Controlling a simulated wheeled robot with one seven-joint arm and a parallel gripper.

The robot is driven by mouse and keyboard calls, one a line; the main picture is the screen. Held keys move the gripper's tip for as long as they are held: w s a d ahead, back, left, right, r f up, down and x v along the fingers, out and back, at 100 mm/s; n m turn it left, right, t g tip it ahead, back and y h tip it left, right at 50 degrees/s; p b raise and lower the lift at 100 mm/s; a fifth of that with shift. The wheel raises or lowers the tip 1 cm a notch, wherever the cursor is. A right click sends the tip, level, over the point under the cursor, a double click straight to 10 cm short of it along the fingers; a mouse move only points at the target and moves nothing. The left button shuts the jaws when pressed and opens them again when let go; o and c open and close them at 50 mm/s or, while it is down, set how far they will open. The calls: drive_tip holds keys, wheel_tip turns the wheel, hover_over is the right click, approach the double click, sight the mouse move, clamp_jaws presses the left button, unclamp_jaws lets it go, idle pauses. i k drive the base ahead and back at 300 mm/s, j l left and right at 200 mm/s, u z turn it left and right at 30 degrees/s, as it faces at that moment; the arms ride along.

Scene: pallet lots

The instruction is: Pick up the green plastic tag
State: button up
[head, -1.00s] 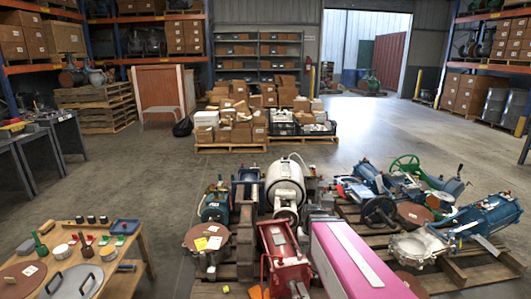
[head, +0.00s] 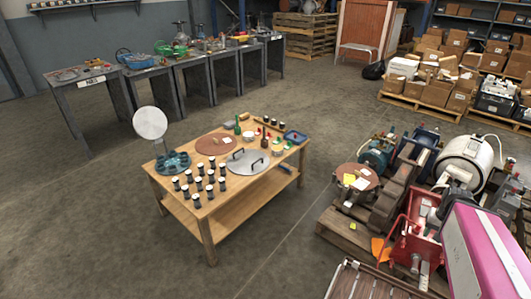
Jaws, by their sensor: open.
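Several small green pieces show on the wooden table (head: 225,216). A small yellow-green piece (head: 352,226) also lies on the pallet at right. My gripper is not in view.
Open floor surrounds the table's left and front.

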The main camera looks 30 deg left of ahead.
sight(289, 145)
drive_tip(key=k+l+u, duration=0.1)
drive_tip(key=u, duration=0.35)
drive_tip(key=k+l+u, duration=0.1)
drive_tip(key=u, duration=0.4)
drive_tip(key=i+j+u, duration=0.1)
drive_tip(key=i+u, duration=0.3)
drive_tip(key=i+j, duration=0.15)
drive_tip(key=j, duration=0.25)
drive_tip(key=i+j, duration=0.1)
drive_tip(key=j, duration=0.35)
drive_tip(key=i+j+u, duration=0.1)
drive_tip(key=j, duration=0.3)
